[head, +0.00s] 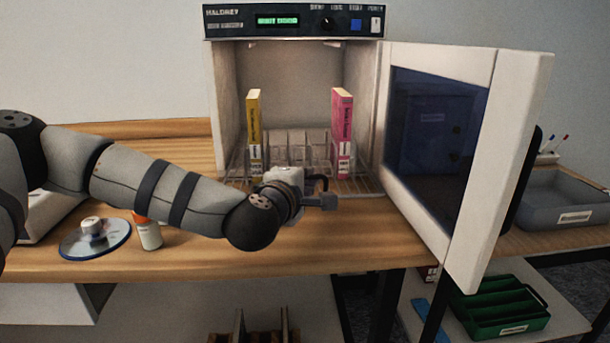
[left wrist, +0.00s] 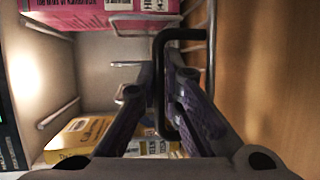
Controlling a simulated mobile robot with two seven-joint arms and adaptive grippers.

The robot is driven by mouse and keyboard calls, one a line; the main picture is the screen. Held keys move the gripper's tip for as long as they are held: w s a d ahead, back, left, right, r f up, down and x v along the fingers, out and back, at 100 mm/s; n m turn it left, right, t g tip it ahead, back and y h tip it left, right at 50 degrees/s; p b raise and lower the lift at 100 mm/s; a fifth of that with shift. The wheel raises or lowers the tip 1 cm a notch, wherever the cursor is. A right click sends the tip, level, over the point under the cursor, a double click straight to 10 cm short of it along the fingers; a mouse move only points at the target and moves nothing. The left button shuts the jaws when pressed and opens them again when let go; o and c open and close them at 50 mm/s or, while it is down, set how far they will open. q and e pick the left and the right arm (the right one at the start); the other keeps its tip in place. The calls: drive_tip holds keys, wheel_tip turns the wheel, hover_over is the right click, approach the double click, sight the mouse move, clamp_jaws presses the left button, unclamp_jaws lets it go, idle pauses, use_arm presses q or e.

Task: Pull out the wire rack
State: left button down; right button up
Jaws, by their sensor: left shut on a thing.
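The wire rack (head: 358,186) sits low in the open white cabinet, with wire dividers standing up from it. A yellow book (head: 254,125) stands at its left and a pink book (head: 342,130) at its right; the pink book (left wrist: 100,18) and yellow book (left wrist: 80,136) also show in the left wrist view. My left gripper (head: 318,198) is at the rack's front edge, shut on the dark bent rack handle (left wrist: 182,36), which runs between its fingers. My arm hides part of the rack's front. My right gripper is out of view.
The cabinet door (head: 500,140) stands wide open at the right. A disc-shaped item (head: 95,240) and a small orange-capped bottle (head: 149,236) are on the wooden counter (head: 300,262) at left. A grey tray (head: 560,205) and a green tray (head: 500,315) are at right.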

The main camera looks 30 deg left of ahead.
use_arm(q)
drive_tip(key=c, duration=1.7)
unclamp_jaws()
drive_tip(key=v, duration=0.7)
drive_tip(key=shift+s+r, duration=0.1)
drive_tip(key=shift+s, duration=0.2)
